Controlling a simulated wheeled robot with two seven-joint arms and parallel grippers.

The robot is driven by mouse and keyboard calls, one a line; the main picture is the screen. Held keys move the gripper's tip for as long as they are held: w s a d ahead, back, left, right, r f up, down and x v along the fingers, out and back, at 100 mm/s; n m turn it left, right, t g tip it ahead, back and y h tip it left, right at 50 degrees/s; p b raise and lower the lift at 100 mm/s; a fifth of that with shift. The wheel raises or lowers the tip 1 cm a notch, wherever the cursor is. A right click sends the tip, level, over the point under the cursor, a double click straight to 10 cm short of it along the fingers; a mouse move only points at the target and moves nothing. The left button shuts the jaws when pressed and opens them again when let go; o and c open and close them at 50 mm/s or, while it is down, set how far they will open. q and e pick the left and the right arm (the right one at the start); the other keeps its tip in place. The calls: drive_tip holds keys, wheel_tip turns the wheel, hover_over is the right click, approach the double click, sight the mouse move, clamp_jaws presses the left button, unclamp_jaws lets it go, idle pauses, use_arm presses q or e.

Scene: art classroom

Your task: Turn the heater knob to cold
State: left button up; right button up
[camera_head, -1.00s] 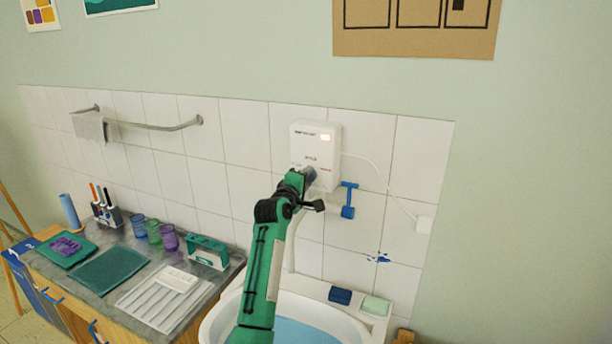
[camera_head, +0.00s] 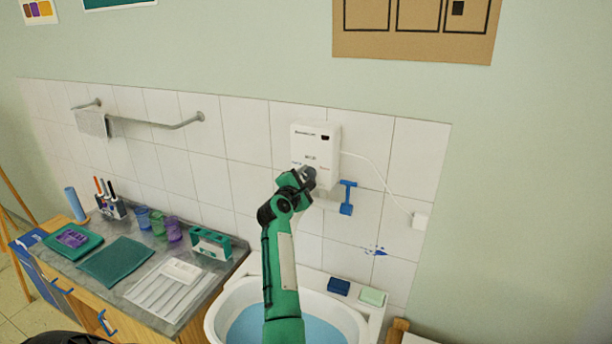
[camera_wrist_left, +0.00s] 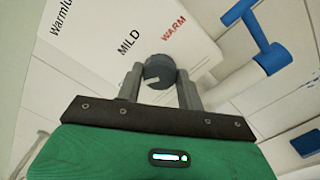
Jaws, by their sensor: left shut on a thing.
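The white heater (camera_head: 315,143) is fixed to the tiled wall. Its small display window is dark, with a blue mark at the lower left and a red one at the lower right. My left gripper (camera_head: 306,176) reaches up to the heater's lower front. In the left wrist view, the dark grey round knob (camera_wrist_left: 160,68) sits between the two fingers of the left gripper (camera_wrist_left: 160,88), which is shut on it. A pale notch shows on the knob's lower left. The words MILD and WARM are readable; the cold label is not clear there. My right gripper is not in view.
A blue tap lever (camera_head: 347,197) is close to the right of my gripper. The sink (camera_head: 225,310) lies below. The counter at left holds a white tray (camera_head: 160,297) and cups.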

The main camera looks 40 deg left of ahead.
use_arm(q)
drive_tip(key=shift+f, duration=0.15)
idle(0.3)
drive_tip(key=o, duration=1)
drive_tip(key=shift+s, duration=0.1)
drive_tip(key=shift+s+d, duration=0.1)
drive_tip(key=shift+s, duration=0.1)
drive_tip(key=shift+b+v, duration=2.65)
drive_tip(key=shift+v, duration=3.95)
